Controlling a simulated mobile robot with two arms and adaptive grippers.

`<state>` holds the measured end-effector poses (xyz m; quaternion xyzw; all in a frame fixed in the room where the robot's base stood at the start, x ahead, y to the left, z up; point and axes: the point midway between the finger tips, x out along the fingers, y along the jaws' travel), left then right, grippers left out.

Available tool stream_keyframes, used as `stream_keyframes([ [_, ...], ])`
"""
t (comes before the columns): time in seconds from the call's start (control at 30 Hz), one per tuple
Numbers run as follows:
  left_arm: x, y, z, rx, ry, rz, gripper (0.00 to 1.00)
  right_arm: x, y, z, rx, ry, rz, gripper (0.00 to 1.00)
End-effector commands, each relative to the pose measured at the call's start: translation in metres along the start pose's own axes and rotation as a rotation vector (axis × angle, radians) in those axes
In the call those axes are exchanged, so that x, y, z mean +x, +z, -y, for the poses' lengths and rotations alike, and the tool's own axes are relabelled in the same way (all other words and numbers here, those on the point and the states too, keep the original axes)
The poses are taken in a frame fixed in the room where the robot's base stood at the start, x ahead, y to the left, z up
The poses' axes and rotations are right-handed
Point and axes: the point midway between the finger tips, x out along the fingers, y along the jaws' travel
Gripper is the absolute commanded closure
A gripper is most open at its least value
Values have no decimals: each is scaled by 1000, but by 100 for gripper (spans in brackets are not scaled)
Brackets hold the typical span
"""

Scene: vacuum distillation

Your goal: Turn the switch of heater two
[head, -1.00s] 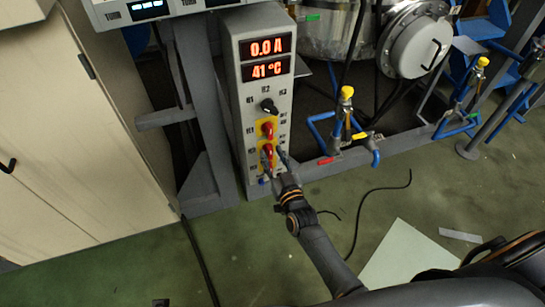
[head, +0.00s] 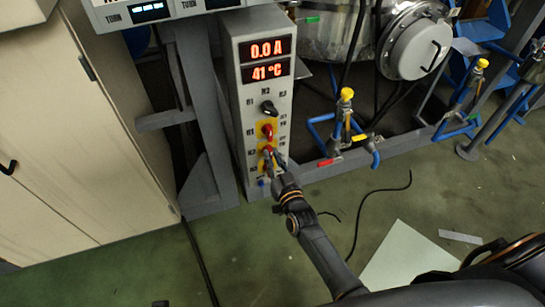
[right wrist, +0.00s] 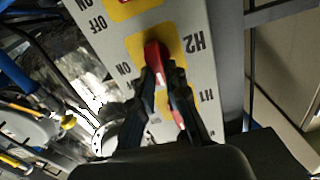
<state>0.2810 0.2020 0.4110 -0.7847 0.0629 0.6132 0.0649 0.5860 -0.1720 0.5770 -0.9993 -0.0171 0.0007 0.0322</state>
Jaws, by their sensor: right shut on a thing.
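The heater panel (head: 239,108) is a tall grey box with red readouts of 0.0 A and 41 °C. Its red H2 switch (right wrist: 153,53) sits on a yellow plate with ON and OFF marks in the right wrist view. My right gripper (right wrist: 165,72) is shut on this red handle, one finger on each side. In the head view my right gripper (head: 274,158) is at the lower yellow plates and partly covers them. The upper red switch (head: 267,130) is free, with a black knob (head: 268,107) above it. My left gripper is not in view.
A grey post (head: 202,110) and a beige cabinet (head: 95,130) stand left of the panel. Blue pipes with a yellow-topped valve (head: 346,93) and a red handle (head: 326,162) are to the right. Cables lie on the green floor (head: 285,260).

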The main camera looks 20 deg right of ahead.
Motion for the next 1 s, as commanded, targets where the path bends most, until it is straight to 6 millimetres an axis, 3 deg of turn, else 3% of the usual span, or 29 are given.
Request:
stream_keyframes([
  [0.6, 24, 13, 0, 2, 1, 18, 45, 0, 2, -6, 519, -1, -1, 100],
  [0.8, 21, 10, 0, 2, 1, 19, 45, 0, 3, -8, 710, -1, -1, 100],
  [1.0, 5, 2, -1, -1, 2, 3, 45, 0, 6, -10, 901, 0, -1, 100],
])
